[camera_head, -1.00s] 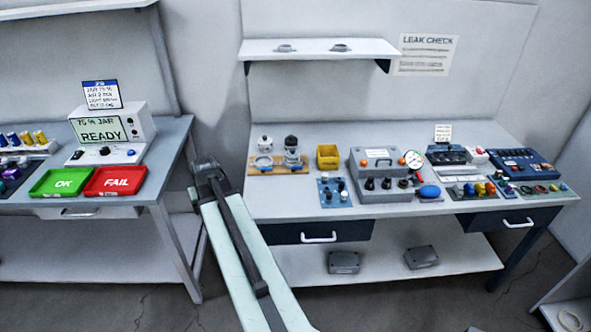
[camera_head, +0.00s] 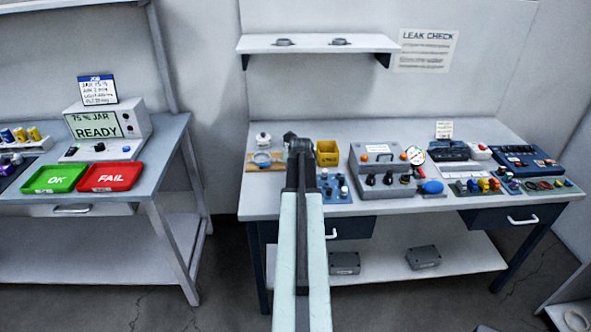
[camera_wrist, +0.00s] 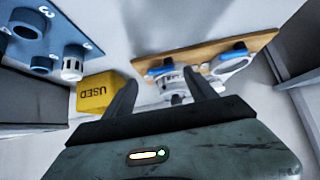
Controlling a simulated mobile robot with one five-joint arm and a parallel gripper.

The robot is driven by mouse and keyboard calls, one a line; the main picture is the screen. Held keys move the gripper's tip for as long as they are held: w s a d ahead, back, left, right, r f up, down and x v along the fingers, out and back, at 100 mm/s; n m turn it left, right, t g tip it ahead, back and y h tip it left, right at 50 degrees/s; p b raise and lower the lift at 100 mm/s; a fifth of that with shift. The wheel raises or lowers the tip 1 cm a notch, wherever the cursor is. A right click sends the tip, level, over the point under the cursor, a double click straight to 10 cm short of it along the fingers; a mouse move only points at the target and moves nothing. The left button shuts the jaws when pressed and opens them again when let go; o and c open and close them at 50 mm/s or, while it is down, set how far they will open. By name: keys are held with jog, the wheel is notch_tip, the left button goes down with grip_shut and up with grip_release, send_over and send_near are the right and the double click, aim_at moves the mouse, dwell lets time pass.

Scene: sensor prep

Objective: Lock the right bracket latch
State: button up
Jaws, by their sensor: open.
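A wooden board (camera_head: 250,166) on the bench carries two brackets with blue parts. It shows at the top of the wrist view (camera_wrist: 208,50), which is turned upside down relative to the head view. The right bracket's blue latch (camera_wrist: 160,71) is beside a white round part (camera_wrist: 175,83), seen between my fingers. The left bracket's blue part (camera_wrist: 232,56) is farther right there. My gripper (camera_wrist: 165,86) is open, with nothing visibly held; contact cannot be told. In the head view my gripper (camera_head: 299,143) hides the right bracket.
A yellow USED bin (camera_head: 327,153) stands just right of my gripper, with a blue fixture panel (camera_head: 335,188) in front. A grey box with knobs (camera_head: 385,180) is farther right. A shelf (camera_head: 320,44) hangs above the bench.

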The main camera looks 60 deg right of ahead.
jog(key=b+x, duration=0.1)
jog(key=x, duration=0.1)
jog(key=shift+w+d+f, duration=0.1)
jog(key=shift+d+f, duration=0.05)
jog(key=shift+f, duration=0.15)
jog(key=shift+r, duration=0.15)
jog(key=c, duration=1.2)
jog(key=shift+a, duration=0.45)
jog(key=shift+c, duration=0.9)
jog(key=shift+d, duration=0.25)
jog(key=shift+w+a+m+g+h, duration=0.1)
jog(key=shift+m+g+h, duration=0.2)
jog(key=shift+m+g, duration=0.45)
jog(key=shift+w+a+m+g+h, duration=0.15)
jog(key=shift+m+g+h, duration=0.25)
jog(key=shift+m, duration=0.55)
jog(key=shift+w+a+m+g, duration=0.1)
jog(key=shift+m+g, duration=0.85)
jog(key=shift+m, duration=0.15)
